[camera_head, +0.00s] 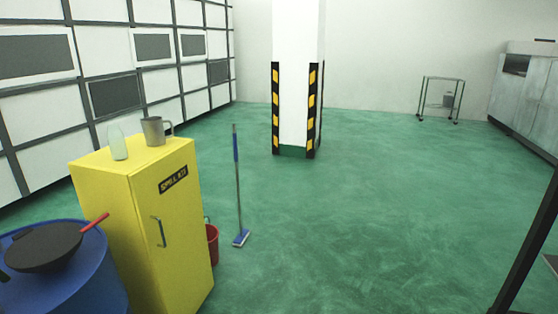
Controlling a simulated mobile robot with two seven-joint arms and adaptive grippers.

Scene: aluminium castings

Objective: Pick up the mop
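The mop (238,190) stands upright on the green floor, just right of the yellow cabinet. It has a thin grey pole with a blue grip (236,147) near the top and a flat blue and white head (241,238) on the floor. No gripper touches it. Neither my left nor my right gripper is in view.
A yellow spill kit cabinet (165,222) with a bottle (117,142) and metal mug (154,131) on top stands front left. A red bucket (212,243) sits partly behind it. A pan (43,247) lies on a blue drum (95,285).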

